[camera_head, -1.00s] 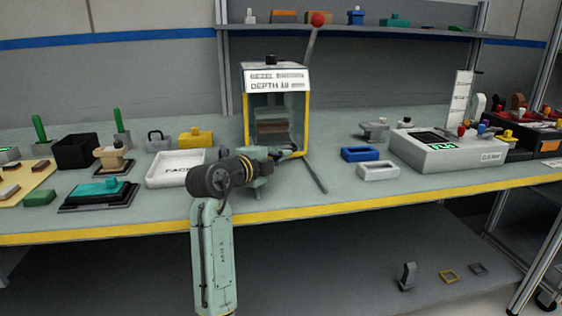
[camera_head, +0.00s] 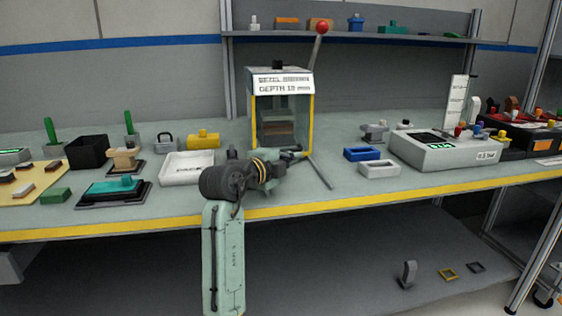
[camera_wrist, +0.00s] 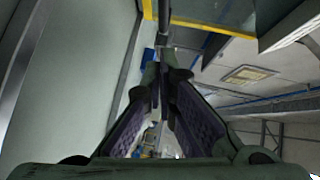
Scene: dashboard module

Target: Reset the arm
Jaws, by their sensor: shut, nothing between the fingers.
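My arm rises in front of the bench's front edge in the head view, with its dark wrist bent toward the right. My gripper (camera_head: 296,152) points right, in front of the lower part of the yellow-framed bezel box (camera_head: 312,125). The gripper is small and partly merged with the box there, so I cannot tell whether they touch. In the wrist view the two fingers with purple pads (camera_wrist: 163,75) come together at their tips, with nothing held between them.
A white tray (camera_head: 187,168) lies just left of my wrist. Blue (camera_head: 362,154) and white (camera_head: 378,170) frames lie right of the box, before a grey console (camera_head: 450,152). A red-knobbed lever (camera_head: 317,45) rises at the box's right. Bare bench lies front right.

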